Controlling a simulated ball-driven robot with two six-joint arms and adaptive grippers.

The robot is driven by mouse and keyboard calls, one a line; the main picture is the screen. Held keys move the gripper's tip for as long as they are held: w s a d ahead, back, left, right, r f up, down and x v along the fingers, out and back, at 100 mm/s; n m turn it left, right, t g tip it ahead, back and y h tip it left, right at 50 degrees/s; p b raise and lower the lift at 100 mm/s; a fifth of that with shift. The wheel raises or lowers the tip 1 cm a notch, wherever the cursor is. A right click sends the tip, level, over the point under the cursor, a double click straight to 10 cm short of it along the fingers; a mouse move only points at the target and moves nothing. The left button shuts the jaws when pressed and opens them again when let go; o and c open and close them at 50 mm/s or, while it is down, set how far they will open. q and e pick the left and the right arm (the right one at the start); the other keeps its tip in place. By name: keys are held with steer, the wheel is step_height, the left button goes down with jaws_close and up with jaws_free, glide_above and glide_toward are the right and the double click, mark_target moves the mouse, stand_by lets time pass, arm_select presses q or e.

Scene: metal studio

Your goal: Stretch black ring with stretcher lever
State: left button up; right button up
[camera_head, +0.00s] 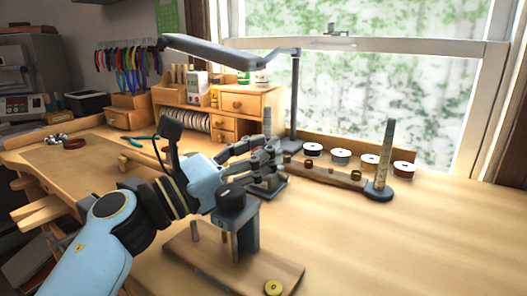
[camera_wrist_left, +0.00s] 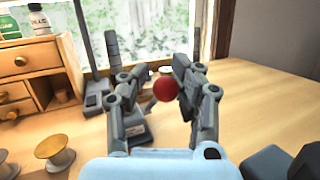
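My left gripper (camera_head: 266,155) reaches over the bench from the left. In the left wrist view, its two fingers (camera_wrist_left: 160,85) stand apart on either side of a small red ball (camera_wrist_left: 165,89). The ball looks like a lever knob, close to the right finger; I cannot tell whether they touch. Beyond and below the fingers stands a grey device, apparently the stretcher, with a dark base (camera_head: 270,188) and an upright post (camera_head: 267,121). The base also shows in the left wrist view (camera_wrist_left: 137,132). The fingers partly hide it. I cannot make out a black ring. My right gripper is out of view.
A wooden board (camera_head: 195,255) with a grey press stands in front. A wooden strip with rings (camera_head: 335,174), several spools (camera_head: 341,156) and a tapered mandrel (camera_head: 383,165) stand to the right. A lamp (camera_head: 295,105) and drawers (camera_head: 243,102) are behind. The right bench is clear.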

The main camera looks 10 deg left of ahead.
arm_select(q)
steer(key=shift+o, duration=1.6)
steer(key=shift+d, duration=0.1)
step_height(320, 180, up, 10)
